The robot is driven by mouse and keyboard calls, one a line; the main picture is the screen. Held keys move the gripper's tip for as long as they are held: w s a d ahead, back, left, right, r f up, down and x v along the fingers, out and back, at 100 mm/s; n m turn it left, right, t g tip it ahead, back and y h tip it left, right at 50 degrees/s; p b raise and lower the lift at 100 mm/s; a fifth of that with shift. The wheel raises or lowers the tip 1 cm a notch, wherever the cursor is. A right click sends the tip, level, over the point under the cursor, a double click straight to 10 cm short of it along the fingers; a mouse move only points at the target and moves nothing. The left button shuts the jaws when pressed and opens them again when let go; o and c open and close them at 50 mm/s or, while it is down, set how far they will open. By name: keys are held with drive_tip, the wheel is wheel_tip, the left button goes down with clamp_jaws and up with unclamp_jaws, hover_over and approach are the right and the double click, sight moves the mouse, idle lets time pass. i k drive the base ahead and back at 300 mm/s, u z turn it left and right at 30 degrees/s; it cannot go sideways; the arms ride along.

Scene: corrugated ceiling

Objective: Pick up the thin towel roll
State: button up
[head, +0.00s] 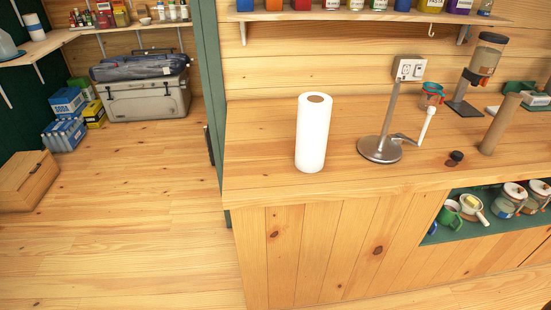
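A white paper towel roll (313,134) stands upright on the wooden counter (256,150), near its front edge and left end. Its brown core shows at the top. A thin brown cardboard tube (501,124) stands on the right part of the counter, leaning slightly to the right. A metal stand (381,148) with a round base and a thin upright post is between the two. My gripper is not in the head view.
A small dark cap (456,157) lies left of the brown tube. A dispenser (482,68) stands behind. A shelf (370,15) with containers hangs above the counter. A cooler (147,95) and boxes (64,120) sit on the left floor. The floor before the counter's left end is clear.

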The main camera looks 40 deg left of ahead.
sight(315, 108)
drive_tip(key=k, duration=0.35)
drive_tip(key=u, duration=2.25)
drive_tip(key=i, duration=0.25)
drive_tip(key=z, duration=0.1)
